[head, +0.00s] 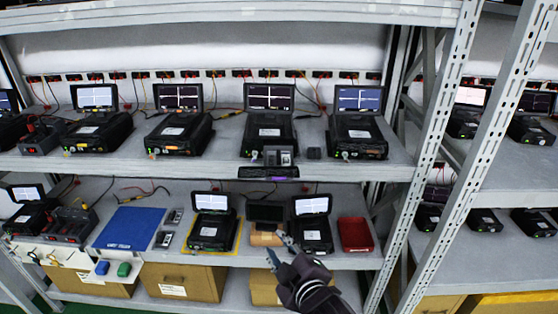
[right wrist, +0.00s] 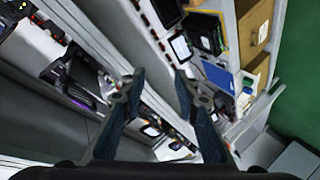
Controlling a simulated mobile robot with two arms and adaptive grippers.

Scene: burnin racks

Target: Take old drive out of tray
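My right gripper (head: 279,249) is in front of the lower shelf; its fingers are apart with nothing between them, and they also show spread in the right wrist view (right wrist: 158,78). A shallow red tray (head: 355,236) lies on the lower shelf to the right of the gripper and looks empty. Two small drive-like pieces, one behind (head: 175,216) and one in front (head: 165,239), lie beside the blue mat. A tester with a raised screen (head: 311,233) stands just beyond the gripper. I cannot tell which piece is the old drive. My left gripper is not in view.
A blue mat (head: 131,228) lies left on the lower shelf. Another tester (head: 209,233) sits on a yellow-edged mat. A tan piece (head: 265,234) lies before a dark panel. Several testers fill the upper shelf (head: 225,157). A slotted rack post (head: 430,140) stands at right.

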